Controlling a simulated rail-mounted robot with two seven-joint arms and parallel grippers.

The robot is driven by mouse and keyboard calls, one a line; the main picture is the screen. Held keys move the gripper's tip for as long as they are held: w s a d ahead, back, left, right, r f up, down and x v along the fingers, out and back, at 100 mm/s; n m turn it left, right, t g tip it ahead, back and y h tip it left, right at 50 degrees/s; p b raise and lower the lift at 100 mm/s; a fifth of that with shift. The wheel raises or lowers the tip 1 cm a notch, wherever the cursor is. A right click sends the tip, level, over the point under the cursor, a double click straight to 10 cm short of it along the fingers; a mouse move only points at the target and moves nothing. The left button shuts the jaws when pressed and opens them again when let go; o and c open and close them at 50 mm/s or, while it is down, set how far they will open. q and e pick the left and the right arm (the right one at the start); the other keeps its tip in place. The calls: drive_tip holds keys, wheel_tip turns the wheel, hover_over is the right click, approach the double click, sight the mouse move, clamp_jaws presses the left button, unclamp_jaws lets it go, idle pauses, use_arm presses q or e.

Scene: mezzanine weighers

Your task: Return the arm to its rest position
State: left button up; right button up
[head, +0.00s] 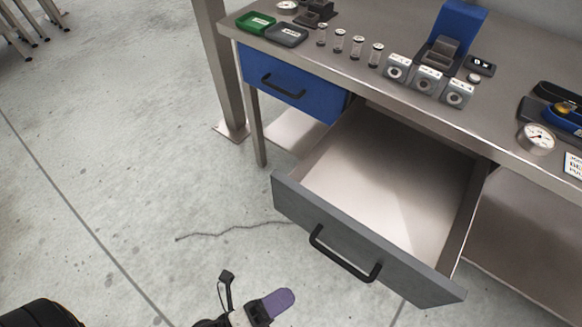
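My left gripper (268,305) shows at the bottom edge, low in front of the bench and apart from it. One purple finger pad shows, pointing up and right; the rest is cut off by the frame, so I cannot tell whether it is open or shut. Nothing is visibly held. My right gripper is not in view. A grey-fronted drawer (345,243) with a black handle stands pulled out, up and right of the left gripper. Its visible inside is empty.
The steel bench (345,70) carries green (255,22) and grey (287,34) trays, several small jars, white dial blocks (428,80), a blue stand (458,25) and a round gauge (537,138). A blue drawer (290,85) is closed. Floor left of the bench is mostly clear.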

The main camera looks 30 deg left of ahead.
use_arm(q)
drive_tip(key=w+a+f+n+g+y, duration=0.1)
drive_tip(key=w+a+f+n+y, duration=0.1)
drive_tip(key=a+f+n+y, duration=0.55)
drive_tip(key=s+a+f+n+g+y+p, duration=0.35)
drive_tip(key=s+f+n+g, duration=0.35)
drive_tip(key=n+g, duration=0.5)
wheel_tip(320, 180, up, 62)
drive_tip(key=w+a+n+g+h+p, duration=0.1)
drive_tip(key=w+a+n+p, duration=0.1)
drive_tip(key=p, duration=5.5)
drive_tip(key=shift+a+f+n+h+p, duration=0.2)
drive_tip(key=shift+a+n+h+p, duration=0.15)
drive_tip(key=shift+n+h, duration=0.1)
